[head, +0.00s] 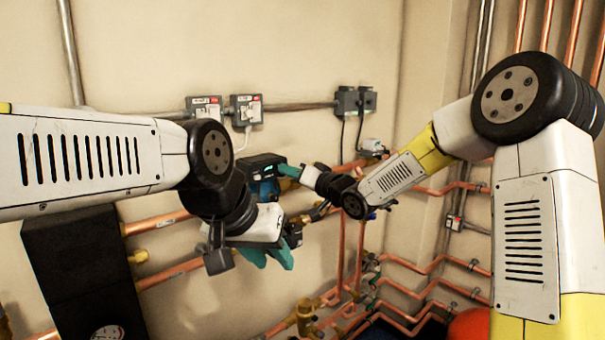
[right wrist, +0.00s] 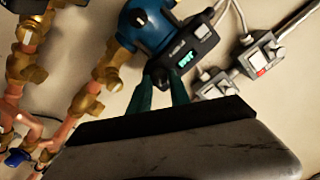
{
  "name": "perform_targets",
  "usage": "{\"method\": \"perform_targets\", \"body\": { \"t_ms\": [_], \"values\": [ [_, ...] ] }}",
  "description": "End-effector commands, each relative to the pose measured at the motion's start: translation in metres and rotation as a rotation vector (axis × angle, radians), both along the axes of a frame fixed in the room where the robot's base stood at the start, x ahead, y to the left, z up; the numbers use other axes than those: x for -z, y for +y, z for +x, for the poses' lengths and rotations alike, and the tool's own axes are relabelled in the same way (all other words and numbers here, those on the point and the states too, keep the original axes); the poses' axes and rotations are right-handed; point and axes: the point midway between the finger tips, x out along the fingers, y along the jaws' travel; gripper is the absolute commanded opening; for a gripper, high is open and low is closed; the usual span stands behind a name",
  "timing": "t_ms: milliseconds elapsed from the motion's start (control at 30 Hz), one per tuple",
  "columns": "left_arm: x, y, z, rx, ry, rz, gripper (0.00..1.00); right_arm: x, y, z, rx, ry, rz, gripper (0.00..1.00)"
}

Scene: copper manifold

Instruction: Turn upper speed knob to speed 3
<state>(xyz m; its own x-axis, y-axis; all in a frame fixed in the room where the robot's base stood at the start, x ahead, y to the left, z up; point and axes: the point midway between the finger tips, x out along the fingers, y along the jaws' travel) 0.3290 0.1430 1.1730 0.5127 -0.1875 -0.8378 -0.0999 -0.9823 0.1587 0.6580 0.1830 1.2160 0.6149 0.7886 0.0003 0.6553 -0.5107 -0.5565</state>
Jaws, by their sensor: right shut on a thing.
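The upper pump, with a blue body (right wrist: 145,22) and a black control box (right wrist: 192,45) with a lit display, is at the top centre of the right wrist view. In the head view its box (head: 262,160) is left of my right gripper (head: 286,171). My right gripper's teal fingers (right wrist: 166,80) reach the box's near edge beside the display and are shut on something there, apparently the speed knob.
Grey switch boxes (head: 245,108) and conduit run along the wall above. Copper pipes (head: 175,270) and brass valves (head: 305,315) fill the space below and right. A black box (head: 80,260) stands at lower left. The right wrist view also shows brass fittings (right wrist: 85,100) on the left.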

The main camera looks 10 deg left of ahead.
Motion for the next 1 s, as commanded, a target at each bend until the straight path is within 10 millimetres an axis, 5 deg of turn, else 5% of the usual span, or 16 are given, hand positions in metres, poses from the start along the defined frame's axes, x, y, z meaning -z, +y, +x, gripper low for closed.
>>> {"method": "perform_targets", "body": {
  "t_ms": [467,500,600,1000],
  "values": [
    [0.0,0.0,0.0,0.0,0.0,0.0,0.36,0.0008,-0.0007,0.0003,0.001,0.014,0.008,0.0],
    [0.0,0.0,0.0,0.0,0.0,0.0,0.36,0.0008,-0.0007,0.0003,0.001,0.014,0.008,0.29],
    [0.0,0.0,0.0,0.0,0.0,0.0,0.36,0.0007,-0.0006,0.0003,0.001,0.013,0.008,0.45],
    [0.0,0.0,0.0,0.0,0.0,0.0,0.36,0.0004,-0.0077,-0.0042,0.002,0.012,0.007,0.45]
  ]
}}
